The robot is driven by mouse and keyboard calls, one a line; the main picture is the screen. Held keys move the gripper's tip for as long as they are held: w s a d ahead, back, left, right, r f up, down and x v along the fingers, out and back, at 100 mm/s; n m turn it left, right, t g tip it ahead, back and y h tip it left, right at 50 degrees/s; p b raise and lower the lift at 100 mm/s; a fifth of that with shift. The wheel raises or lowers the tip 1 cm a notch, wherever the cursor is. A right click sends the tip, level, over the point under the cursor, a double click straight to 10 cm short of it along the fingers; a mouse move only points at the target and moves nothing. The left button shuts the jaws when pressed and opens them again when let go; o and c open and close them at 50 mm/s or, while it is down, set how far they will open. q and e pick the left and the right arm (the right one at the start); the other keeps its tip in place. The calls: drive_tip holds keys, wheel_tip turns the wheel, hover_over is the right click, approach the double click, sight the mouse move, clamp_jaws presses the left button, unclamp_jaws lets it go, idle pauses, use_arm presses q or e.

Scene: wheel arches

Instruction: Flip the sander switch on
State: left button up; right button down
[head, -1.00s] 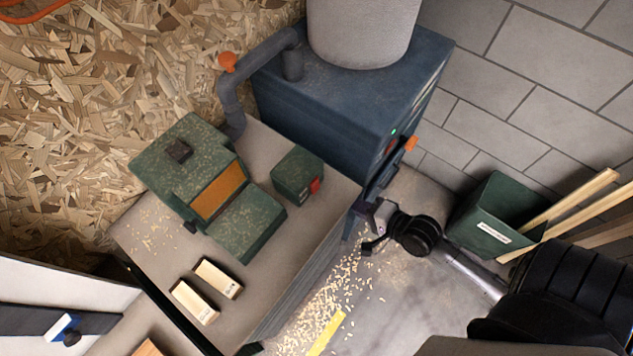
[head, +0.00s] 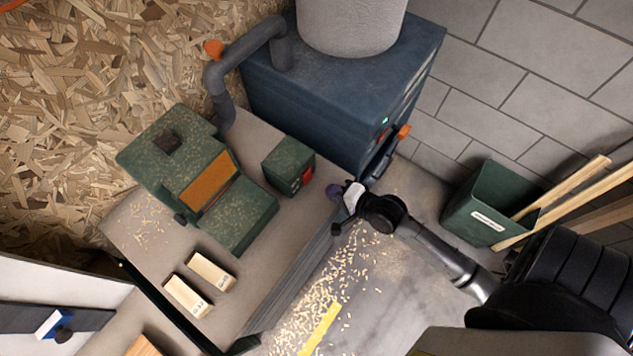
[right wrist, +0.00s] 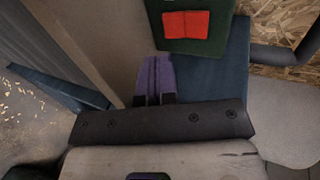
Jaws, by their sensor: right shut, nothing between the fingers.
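The green belt sander (head: 165,155) with an orange belt stands on the grey bench. Beside it is a small green switch box (head: 285,165) with a red switch (head: 307,174) on its right-hand face. In the right wrist view the red switch (right wrist: 186,24) is at the top centre, on the green box (right wrist: 220,42), just beyond my fingertips. My right gripper (head: 334,191) has purple fingers, shut and empty. It is at the bench's right edge, a short gap from the switch. Whether the switch is on or off cannot be told. My left gripper is not in view.
A blue dust collector (head: 330,90) with a grey hose (head: 225,85) stands behind the bench (head: 265,268). Two wood blocks (head: 210,270) lie in front of the sander. A green bin (head: 480,205) with wood strips is at right. Shavings cover the floor.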

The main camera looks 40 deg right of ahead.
sight(309, 180)
drive_tip(key=x, duration=0.4)
drive_tip(key=shift+w+r, duration=0.1)
drive_tip(key=shift+r, duration=0.1)
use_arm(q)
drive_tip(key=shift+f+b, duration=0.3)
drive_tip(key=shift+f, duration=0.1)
use_arm(e)
drive_tip(key=shift+w+a+f, duration=0.1)
drive_tip(key=shift+w+a, duration=0.1)
drive_tip(key=shift+w, duration=0.8)
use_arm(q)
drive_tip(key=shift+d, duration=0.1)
